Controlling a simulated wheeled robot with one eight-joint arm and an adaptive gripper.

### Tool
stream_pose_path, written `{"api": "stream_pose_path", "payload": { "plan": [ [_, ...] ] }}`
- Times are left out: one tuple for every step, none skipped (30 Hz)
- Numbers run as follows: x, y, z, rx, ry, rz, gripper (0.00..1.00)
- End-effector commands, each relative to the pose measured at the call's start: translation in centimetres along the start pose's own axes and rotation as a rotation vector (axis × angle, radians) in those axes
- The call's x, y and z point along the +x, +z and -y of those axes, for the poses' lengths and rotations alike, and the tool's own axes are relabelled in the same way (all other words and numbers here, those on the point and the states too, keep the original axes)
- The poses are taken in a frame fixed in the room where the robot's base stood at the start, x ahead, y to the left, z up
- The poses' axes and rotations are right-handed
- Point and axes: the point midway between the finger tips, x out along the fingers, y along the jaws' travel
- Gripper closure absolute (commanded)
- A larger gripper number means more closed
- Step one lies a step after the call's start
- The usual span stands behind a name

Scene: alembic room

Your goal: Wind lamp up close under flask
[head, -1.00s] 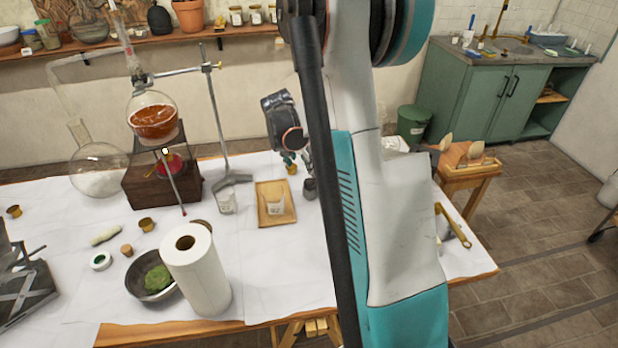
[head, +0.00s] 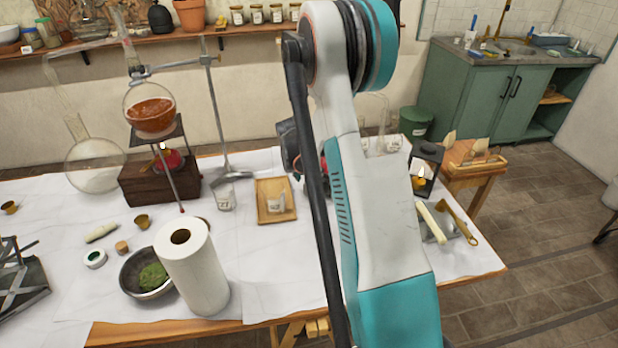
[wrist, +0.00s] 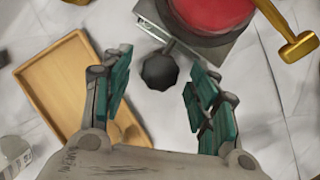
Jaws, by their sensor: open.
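In the wrist view a round red body (wrist: 212,12) sits on a grey metal plate (wrist: 215,50), with a rod leading to a black lobed knob (wrist: 160,72). My gripper (wrist: 157,88) is open, its teal-padded fingers either side of the knob, and nothing is clamped. In the head view my arm hides the gripper and most of this device; a bit of red (head: 323,165) shows beside the arm. At left, a round flask (head: 152,113) of orange liquid hangs over a stand, with a red lamp (head: 168,160) with a small flame on a wooden box (head: 150,187) beneath it.
A wooden tray (head: 262,216) lies left of my arm; it is also in the wrist view (wrist: 40,85). A brass tool (wrist: 298,45) lies at right there. A paper roll (head: 195,270), a bowl (head: 128,282) and a black lantern (head: 425,168) stand on the table.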

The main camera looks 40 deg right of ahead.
Motion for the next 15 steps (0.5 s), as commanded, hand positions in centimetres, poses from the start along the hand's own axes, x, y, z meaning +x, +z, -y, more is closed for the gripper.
{"api": "stream_pose_path", "payload": {
  "plan": [
    [-0.02,0.01,0.00,0.000,0.000,0.000,0.46],
    [-0.02,0.01,-0.01,0.000,0.000,0.000,0.46],
    [-0.03,0.01,-0.01,0.000,0.000,0.000,0.46],
    [-0.03,0.01,-0.01,0.000,0.000,0.000,0.50],
    [-0.03,0.01,-0.01,0.000,0.000,0.000,0.57],
    [-0.03,0.00,-0.02,0.000,0.000,0.000,0.66],
    [-0.03,0.01,-0.02,0.000,0.000,0.000,0.73],
    [-0.04,0.00,-0.02,0.000,0.000,0.000,0.80],
    [-0.04,0.00,-0.02,0.000,0.000,0.000,0.89],
    [-0.04,0.00,-0.02,0.000,0.000,0.000,0.90],
    [-0.04,0.00,-0.02,0.000,0.000,0.000,0.90],
    [-0.04,0.00,-0.02,0.000,0.000,0.000,0.90],
    [-0.04,0.00,-0.02,0.000,0.000,0.000,0.90],
    [-0.04,0.00,-0.02,0.000,0.000,0.000,0.90],
    [-0.04,0.00,-0.03,0.002,-0.001,0.000,0.90]
  ]
}}
